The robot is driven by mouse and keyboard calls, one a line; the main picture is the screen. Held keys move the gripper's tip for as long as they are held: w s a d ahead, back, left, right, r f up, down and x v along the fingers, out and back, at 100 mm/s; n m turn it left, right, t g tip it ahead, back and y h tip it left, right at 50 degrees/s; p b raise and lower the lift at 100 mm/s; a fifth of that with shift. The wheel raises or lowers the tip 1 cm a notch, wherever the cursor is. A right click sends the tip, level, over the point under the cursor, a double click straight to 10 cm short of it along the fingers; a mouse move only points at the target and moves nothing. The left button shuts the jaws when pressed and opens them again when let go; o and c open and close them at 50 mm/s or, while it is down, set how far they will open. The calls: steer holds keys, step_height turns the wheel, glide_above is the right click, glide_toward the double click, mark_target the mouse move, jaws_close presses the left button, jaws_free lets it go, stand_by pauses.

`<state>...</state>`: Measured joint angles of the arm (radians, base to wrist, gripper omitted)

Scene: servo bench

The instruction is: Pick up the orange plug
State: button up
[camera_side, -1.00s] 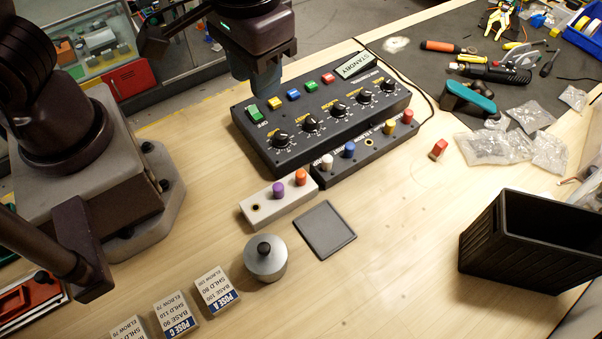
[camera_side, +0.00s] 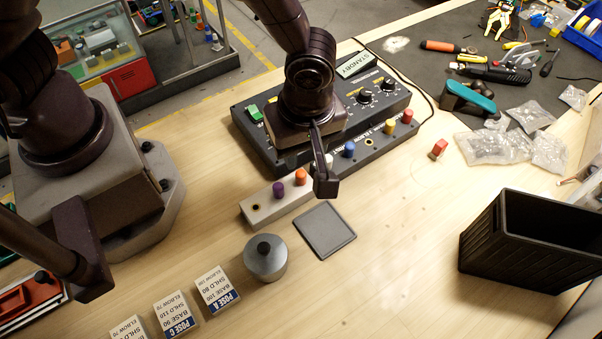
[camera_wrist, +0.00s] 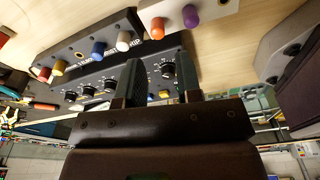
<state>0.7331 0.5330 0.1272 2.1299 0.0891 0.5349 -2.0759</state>
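The orange plug (camera_side: 300,177) stands in a pale grey block (camera_side: 256,209), beside a purple plug (camera_side: 278,189). In the wrist view the orange plug (camera_wrist: 157,29) is near the top centre, beyond my fingertips, with the purple plug (camera_wrist: 190,15) to its right. My gripper (camera_wrist: 158,68) is open: its two fingers stand apart with nothing held between them. In the side view my gripper (camera_side: 322,174) is just right of the orange plug, in front of the control box; one finger shows clearly and the other is hidden.
The control box (camera_side: 385,92) and a strip with blue (camera_side: 349,149), yellow and red plugs lie behind. A flat dark pad (camera_side: 325,231) and a metal cylinder (camera_side: 265,262) lie in front. A loose red plug (camera_side: 438,149) and a black bin (camera_side: 520,245) are at right.

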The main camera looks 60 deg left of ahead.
mark_target(301, 173)
steer(key=f, duration=0.5)
steer(key=a+f, duration=0.1)
steer(key=f, duration=0.1)
steer(key=shift+w+f, duration=0.3)
jaws_close()
